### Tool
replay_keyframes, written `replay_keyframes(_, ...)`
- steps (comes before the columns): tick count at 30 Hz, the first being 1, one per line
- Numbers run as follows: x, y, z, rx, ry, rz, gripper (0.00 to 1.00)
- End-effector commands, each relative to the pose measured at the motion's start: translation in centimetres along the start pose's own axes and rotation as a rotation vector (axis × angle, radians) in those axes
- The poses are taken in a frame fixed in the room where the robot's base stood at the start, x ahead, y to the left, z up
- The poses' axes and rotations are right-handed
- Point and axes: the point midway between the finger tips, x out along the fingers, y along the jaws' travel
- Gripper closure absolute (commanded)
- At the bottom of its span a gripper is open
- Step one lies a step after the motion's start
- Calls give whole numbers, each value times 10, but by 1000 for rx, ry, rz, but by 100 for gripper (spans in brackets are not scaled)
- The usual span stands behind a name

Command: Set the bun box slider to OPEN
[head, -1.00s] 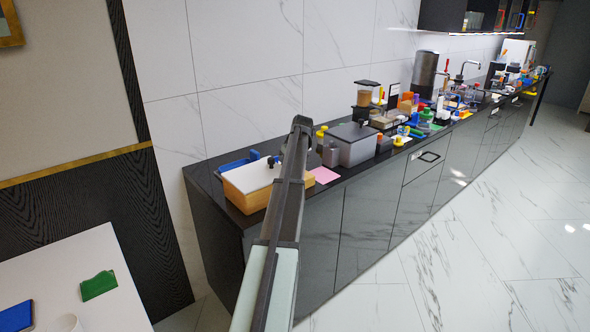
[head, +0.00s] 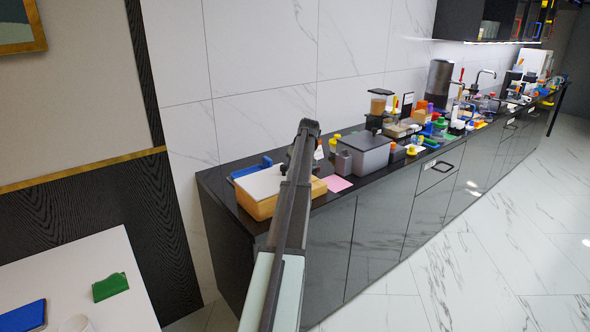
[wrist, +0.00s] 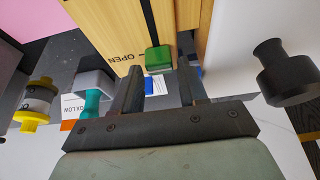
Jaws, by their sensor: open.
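The bun box is a wooden box (head: 262,207) with a white lid at the near end of the counter in the head view. In the wrist view its wooden face (wrist: 108,28) carries the word OPEN and a dark slot (wrist: 149,20). A green slider knob (wrist: 158,58) sits at the slot's lower end, close to the word OPEN. My gripper (wrist: 158,75) is open, its two dark fingers on either side of the knob's near edge in the picture. I cannot tell whether they touch it. In the head view my arm hides the fingers and the knob.
A black knob (wrist: 285,72) stands on the white lid at the right in the wrist view. A grey piece with a teal end (wrist: 93,90) and a yellow-capped bottle (wrist: 38,100) are at the left. A grey box (head: 364,153) and many items crowd the counter beyond.

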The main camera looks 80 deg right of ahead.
Motion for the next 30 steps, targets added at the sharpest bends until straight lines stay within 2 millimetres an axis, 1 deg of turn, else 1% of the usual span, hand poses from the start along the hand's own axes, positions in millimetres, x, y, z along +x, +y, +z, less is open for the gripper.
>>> replay_keyframes(5, -29, 0, 0, 0, 1, 2, 57)
replay_keyframes(12, -77, 0, -1, -1, 2, 2, 57)
replay_keyframes(18, -109, 0, -1, 0, 2, 1, 57)
replay_keyframes(24, -126, 0, -1, 0, 2, 1, 57)
replay_keyframes(30, -130, 0, -1, 0, 2, 0, 57)
